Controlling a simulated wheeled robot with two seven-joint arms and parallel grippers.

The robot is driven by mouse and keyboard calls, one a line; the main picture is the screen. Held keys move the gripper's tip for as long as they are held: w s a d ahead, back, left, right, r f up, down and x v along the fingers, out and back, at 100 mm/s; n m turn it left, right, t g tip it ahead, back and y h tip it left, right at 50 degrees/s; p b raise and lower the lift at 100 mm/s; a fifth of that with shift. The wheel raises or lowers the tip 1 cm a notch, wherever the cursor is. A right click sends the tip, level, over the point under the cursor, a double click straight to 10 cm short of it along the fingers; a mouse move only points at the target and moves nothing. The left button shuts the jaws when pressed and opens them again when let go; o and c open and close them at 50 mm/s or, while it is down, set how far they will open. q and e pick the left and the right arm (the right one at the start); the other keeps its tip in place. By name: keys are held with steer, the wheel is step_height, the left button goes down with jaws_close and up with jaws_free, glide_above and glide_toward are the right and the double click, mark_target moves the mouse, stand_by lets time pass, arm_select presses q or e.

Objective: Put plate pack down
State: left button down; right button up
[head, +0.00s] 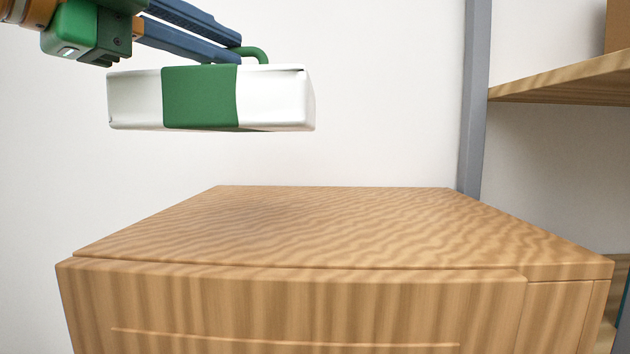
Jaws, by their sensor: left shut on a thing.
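The plate pack (275,99) is a flat white box with a green band around its middle and a green handle on top. It hangs about level in the air above the left part of a wooden cabinet top (350,225), clear of the surface. My left gripper (238,50) comes in from the upper left. Its long blue-grey fingers reach to the green handle and are shut on it. Part of the handle is hidden behind the fingers. My right gripper is not in view.
The wooden cabinet top is bare, with free room all over it. A grey upright post (474,100) stands at its back right. A wooden shelf (570,80) sticks out at the right, with a brown box (617,26) on it. A white wall is behind.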

mark_target(266, 78)
arm_select(q)
steer(key=d+f, duration=0.1)
steer(key=w+d+f, duration=0.1)
steer(key=d, duration=0.1)
steer(key=d+f, duration=0.1)
steer(key=shift+w+d, duration=0.2)
steer(key=shift+w, duration=0.15)
steer(key=w+d+f, duration=0.2)
steer(key=w+f, duration=0.2)
steer(key=shift+w+d+f, duration=0.2)
steer(key=shift+d+f, duration=0.05)
steer(key=shift+d, duration=0.15)
step_height(266, 78, down, 3)
steer(key=shift+f, duration=0.15)
steer(key=shift+s, duration=0.3)
steer(key=c, duration=1.4)
jaws_free()
steer(key=shift+w+d+f, duration=0.1)
steer(key=shift+w+f, duration=0.1)
steer(key=o, duration=0.5)
steer(key=shift+c, duration=0.2)
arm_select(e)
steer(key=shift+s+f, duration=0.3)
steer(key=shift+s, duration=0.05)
arm_select(q)
steer(key=shift+s+r, duration=0.1)
steer(key=shift+r, duration=0.1)
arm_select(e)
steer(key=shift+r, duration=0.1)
